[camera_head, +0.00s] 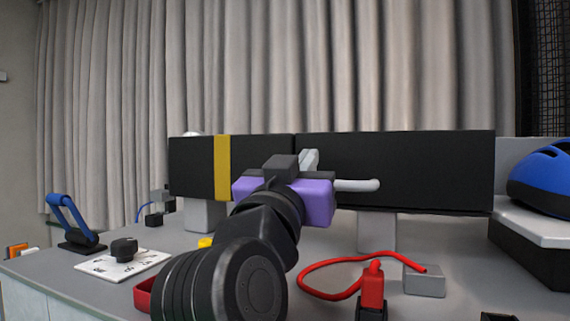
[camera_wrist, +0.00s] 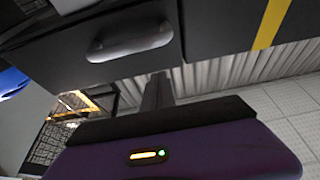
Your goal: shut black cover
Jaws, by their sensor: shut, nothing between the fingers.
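The black cover (camera_head: 430,165) is a wide dark panel, the right one of two side by side in the head view. A pale grey bar handle (camera_head: 358,185) sits on its face, partly hidden behind my gripper. In the wrist view the cover (camera_wrist: 60,45) and its handle (camera_wrist: 130,42) show at the upper left. My gripper (camera_head: 281,163), with a purple body, is in front of the panels near the seam between them. Its fingers (camera_wrist: 159,80) are shut and empty, apart from the handle in the wrist view. How far the cover stands open I cannot tell.
A black panel with a yellow stripe (camera_head: 222,168) is at left. A blue helmet (camera_head: 545,180) lies on a raised ledge at right. A red cable (camera_head: 320,262), a grey block (camera_head: 424,281), a dial plate (camera_head: 122,262) and a blue lamp-like thing (camera_head: 72,222) are on the counter.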

